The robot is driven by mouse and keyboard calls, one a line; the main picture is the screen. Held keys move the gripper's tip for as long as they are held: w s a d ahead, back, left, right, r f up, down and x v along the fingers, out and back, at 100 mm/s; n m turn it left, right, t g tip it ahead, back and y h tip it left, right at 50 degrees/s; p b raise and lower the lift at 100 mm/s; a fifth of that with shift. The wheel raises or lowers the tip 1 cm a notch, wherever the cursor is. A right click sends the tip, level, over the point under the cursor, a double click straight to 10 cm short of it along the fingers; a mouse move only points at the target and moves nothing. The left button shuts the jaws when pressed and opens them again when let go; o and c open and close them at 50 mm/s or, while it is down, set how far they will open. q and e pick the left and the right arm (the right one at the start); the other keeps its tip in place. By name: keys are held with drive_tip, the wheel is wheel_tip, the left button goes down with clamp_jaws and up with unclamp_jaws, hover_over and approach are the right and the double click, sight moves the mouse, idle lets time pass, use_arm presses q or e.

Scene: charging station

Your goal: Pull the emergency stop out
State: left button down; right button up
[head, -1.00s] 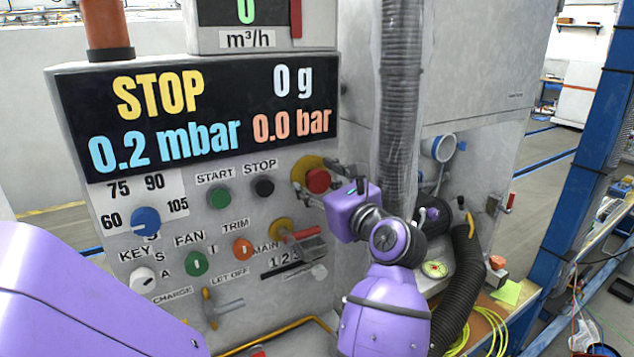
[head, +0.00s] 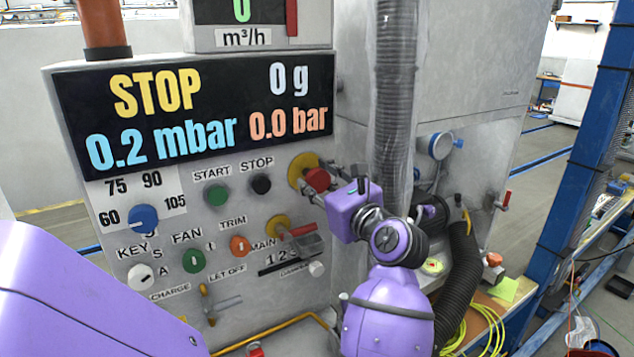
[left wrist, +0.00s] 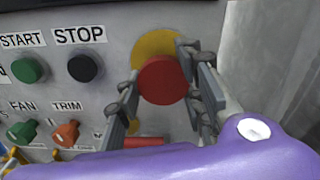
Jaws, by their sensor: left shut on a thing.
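The emergency stop is a red mushroom button (head: 317,180) in front of a round yellow plate (head: 300,164), on the upper right of the grey panel. My left gripper (head: 322,184) is shut on the red button from the front right. In the left wrist view the red button (left wrist: 162,80) sits between the two grey fingers, one on each side, with the yellow plate (left wrist: 152,44) behind it. The exact finger contact is partly hidden. The display reads STOP. My right gripper is out of view.
Black STOP (head: 260,184) and green START (head: 216,195) buttons lie left of the emergency stop. A red-handled main switch (head: 302,230) is just below. A grey ribbed hose (head: 392,100) hangs close to the right of my gripper.

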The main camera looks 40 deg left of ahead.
use_arm(q)
drive_tip(key=shift+f, duration=0.3)
drive_tip(key=c, duration=1.4)
unclamp_jaws()
drive_tip(key=shift+s, duration=0.1)
drive_tip(key=shift+c, duration=0.2)
drive_tip(key=shift+o, duration=1.2)
drive_tip(key=shift+s, duration=0.15)
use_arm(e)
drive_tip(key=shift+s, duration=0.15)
use_arm(q)
drive_tip(key=shift+w+d, duration=0.15)
drive_tip(key=shift+w, duration=0.05)
